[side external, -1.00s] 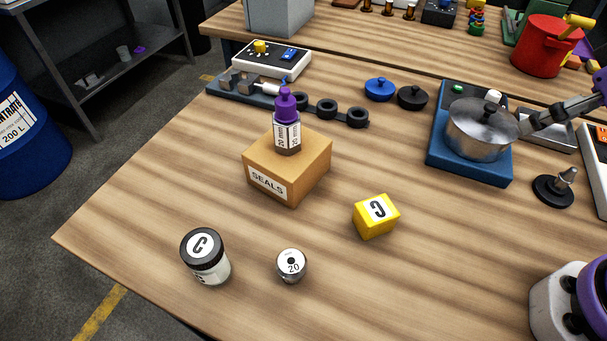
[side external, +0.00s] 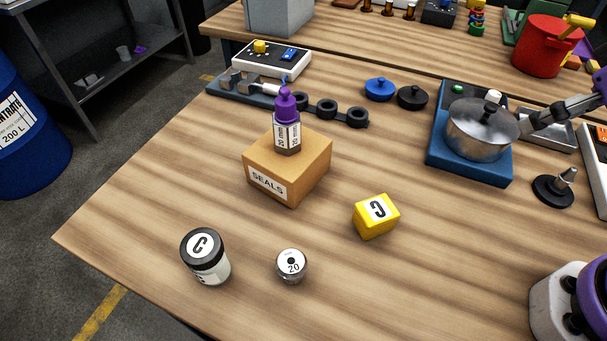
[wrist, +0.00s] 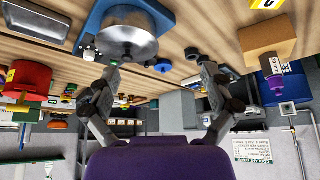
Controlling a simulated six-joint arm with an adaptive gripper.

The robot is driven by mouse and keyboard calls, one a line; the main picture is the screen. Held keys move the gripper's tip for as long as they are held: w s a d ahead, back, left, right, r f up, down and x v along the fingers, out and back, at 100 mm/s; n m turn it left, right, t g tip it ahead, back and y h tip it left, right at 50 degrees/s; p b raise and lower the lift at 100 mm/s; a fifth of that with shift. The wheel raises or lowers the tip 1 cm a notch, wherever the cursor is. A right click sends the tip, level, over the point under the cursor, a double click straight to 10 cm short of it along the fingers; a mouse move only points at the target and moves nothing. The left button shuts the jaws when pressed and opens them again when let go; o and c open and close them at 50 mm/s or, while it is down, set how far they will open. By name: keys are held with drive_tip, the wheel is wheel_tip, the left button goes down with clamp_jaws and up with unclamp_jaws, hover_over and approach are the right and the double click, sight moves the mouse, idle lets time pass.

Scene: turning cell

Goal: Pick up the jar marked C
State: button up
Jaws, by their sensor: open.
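The jar marked C (side external: 207,262) stands upright at the front left of the bench in the side view. It has a black lid with a white C label and a pale body. It does not show in the wrist view. My gripper (wrist: 158,66) is open and empty in the wrist view, its two fingers spread wide. In the side view only part of it shows at the right edge, by the steel pot (side external: 482,130), far from the jar.
A small weight marked 20 (side external: 291,266) stands right of the jar. Behind them is a SEALS box (side external: 309,172) with a purple-capped bottle (side external: 287,132) on it. The bench's front left edge is near the jar. Bare wood lies between jar and box.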

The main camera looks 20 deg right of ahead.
drive_tip(key=n+g+y, duration=0.3)
drive_tip(key=n+y, duration=0.1)
drive_tip(key=n, duration=0.7)
hover_over(202, 246)
drive_tip(key=s+d, duration=0.1)
drive_tip(key=d, duration=0.1)
drive_tip(key=f, duration=0.7)
drive_tip(key=shift+s+d, duration=0.15)
drive_tip(key=shift+d, duration=0.05)
drive_tip(key=shift+a+x, duration=0.15)
drive_tip(key=shift+x, duration=1.4)
drive_tip(key=shift+a+x, duration=0.1)
drive_tip(key=shift+x, duration=1.45)
drive_tip(key=shift+r, duration=0.15)
drive_tip(key=c, duration=1.3)
